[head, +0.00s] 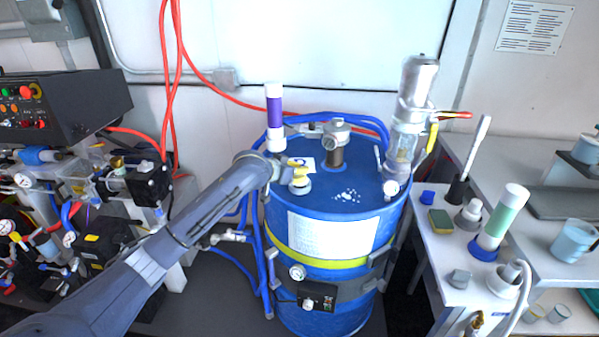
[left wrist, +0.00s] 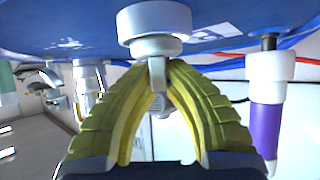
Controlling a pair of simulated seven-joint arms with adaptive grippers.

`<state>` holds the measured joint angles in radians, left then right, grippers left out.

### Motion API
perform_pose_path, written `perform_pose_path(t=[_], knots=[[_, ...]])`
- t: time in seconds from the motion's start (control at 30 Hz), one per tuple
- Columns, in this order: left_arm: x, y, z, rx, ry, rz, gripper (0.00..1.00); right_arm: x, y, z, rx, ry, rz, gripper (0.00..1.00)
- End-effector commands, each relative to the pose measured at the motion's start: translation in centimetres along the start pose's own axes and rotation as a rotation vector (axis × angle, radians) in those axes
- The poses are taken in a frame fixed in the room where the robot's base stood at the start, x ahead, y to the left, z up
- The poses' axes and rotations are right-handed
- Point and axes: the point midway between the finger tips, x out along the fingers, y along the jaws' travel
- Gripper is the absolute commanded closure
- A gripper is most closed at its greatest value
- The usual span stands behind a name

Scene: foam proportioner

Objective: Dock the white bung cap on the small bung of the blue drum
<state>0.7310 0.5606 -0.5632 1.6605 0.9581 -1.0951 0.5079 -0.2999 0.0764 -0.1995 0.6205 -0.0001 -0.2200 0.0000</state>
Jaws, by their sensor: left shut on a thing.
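The white bung cap (head: 300,187) is at the left part of the blue drum's (head: 355,205) top. My left gripper (head: 297,164) reaches in from the left, its yellow fingers just above the cap. In the left wrist view the fingers (left wrist: 157,80) are shut on the narrow stem of the cap (left wrist: 155,25), whose wide round part faces the drum top (left wrist: 60,30). The small bung is not visible; I cannot tell whether the cap touches or sits on it. My right gripper is not in view.
A purple-banded tube (head: 275,108) stands behind the gripper. Blue hoses (head: 365,124) loop behind. A side table (head: 440,255) with bottles and a sponge is at right.

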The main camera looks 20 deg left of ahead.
Motion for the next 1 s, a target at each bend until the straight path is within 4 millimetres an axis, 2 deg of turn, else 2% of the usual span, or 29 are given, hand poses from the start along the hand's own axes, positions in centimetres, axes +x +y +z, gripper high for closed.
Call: perform_pose_path(t=[1.0], knots=[[0.12,0.01,0.21,0.0,0.0,0.0,1.0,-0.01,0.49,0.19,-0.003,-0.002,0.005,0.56]])
